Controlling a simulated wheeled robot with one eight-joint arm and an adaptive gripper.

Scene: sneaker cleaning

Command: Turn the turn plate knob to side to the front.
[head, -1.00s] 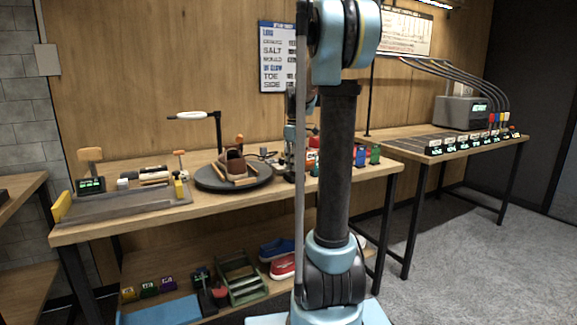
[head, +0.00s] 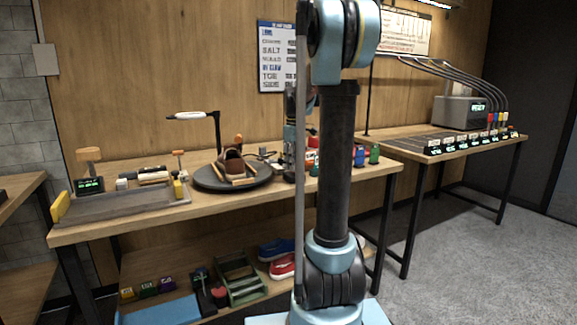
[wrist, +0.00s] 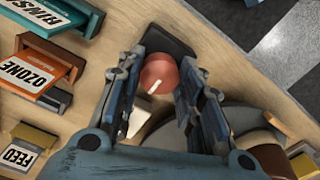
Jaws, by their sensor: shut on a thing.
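In the wrist view a round red knob (wrist: 158,72) with a white pointer line sits on a black base (wrist: 166,41) on the wooden bench top. The line points toward the lower left of that picture. My gripper (wrist: 162,64) has a finger on each side of the knob and is shut on it. The turn plate (head: 232,180) is a dark round disc with a brown shoe (head: 233,160) on it in the head view. Its grey edge and part of the shoe also show at the wrist view's lower right. My arm hides the knob in the head view.
In the wrist view an orange OZONE block (wrist: 43,75), a teal block (wrist: 40,14) and a yellow FEED block (wrist: 22,152) stand left of my gripper. A white block (wrist: 138,120) is close below the knob. A lamp arm (head: 217,130) rises behind the plate.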

